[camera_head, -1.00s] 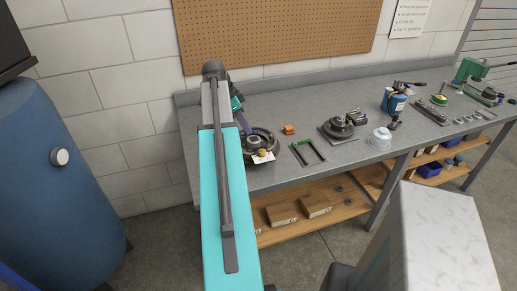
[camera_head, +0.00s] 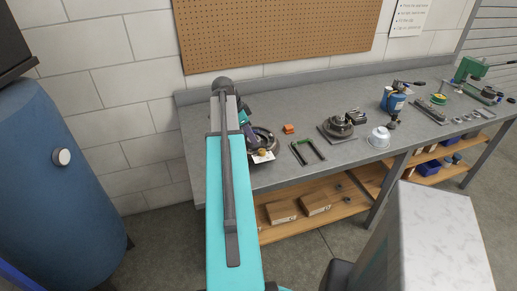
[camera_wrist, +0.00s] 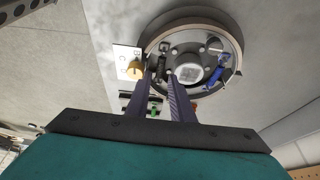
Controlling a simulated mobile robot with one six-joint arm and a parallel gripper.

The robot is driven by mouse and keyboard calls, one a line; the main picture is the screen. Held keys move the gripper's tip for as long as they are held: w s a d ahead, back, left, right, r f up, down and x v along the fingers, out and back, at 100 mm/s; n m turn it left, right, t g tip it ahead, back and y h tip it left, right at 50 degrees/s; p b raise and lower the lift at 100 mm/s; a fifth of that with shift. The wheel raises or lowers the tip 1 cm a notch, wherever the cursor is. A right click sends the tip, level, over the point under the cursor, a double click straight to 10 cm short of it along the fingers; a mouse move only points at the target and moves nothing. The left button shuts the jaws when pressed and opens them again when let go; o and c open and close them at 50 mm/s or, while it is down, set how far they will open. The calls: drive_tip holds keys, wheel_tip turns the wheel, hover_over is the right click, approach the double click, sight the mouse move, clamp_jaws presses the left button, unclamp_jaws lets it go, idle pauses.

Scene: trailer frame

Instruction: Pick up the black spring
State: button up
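A round brake drum assembly (camera_wrist: 151,41) lies on the grey bench and fills the upper middle of the wrist view. It also shows partly behind my arm in the head view (camera_head: 265,137). A small dark piece (camera_wrist: 160,68), possibly the black spring, sits inside the drum left of the bright hub (camera_wrist: 188,73); it is too small to be sure. My gripper (camera_wrist: 162,80) is open, its two purple fingers pointing at the drum, with the dark piece near the gap between the tips. Contact cannot be told.
A white card with a brass part (camera_wrist: 134,69) lies left of the drum. A blue part (camera_wrist: 219,74) sits inside the drum at right. An orange block (camera_head: 288,128) and a green-black U-shaped frame (camera_head: 308,152) stand right of the drum on the bench.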

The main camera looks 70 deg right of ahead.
sight(258, 148)
drive_tip(key=shift+f, duration=0.1)
drive_tip(key=shift+p+x, duration=1.3)
drive_tip(key=shift+x, duration=1.2)
drive_tip(key=shift+w, duration=0.1)
clamp_jaws()
